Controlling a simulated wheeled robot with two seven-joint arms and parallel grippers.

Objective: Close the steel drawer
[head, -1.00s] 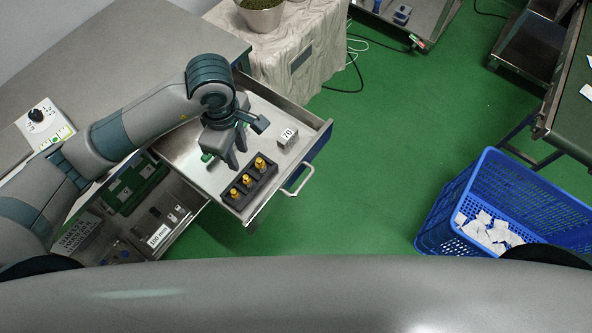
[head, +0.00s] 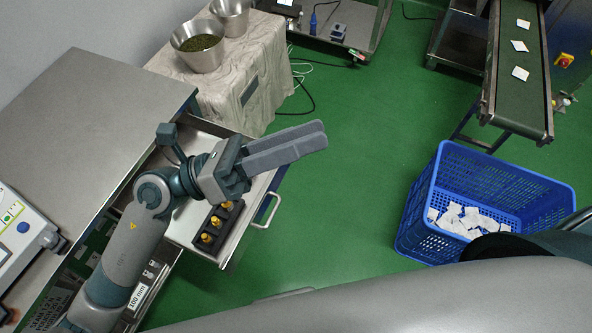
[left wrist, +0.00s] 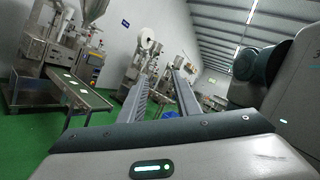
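The steel drawer (head: 182,230) is pulled out of the steel bench in the head view. Its wire handle (head: 270,210) sits on the front panel. A dark holder with several brass pieces (head: 217,222) lies in the drawer. My left gripper (head: 322,142) is over the drawer's far side, its fingers pointing right past the front panel and apart from the handle. In the left wrist view its two fingers (left wrist: 163,85) stand apart with nothing between them. My left arm hides part of the drawer. My right gripper is not in view.
The steel bench top (head: 95,95) is at left. A cloth-covered stand (head: 225,80) with metal bowls (head: 198,48) is beyond the drawer. A blue crate (head: 420,205) with white packets stands at right, near a conveyor (head: 515,90). Green floor before the drawer is clear.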

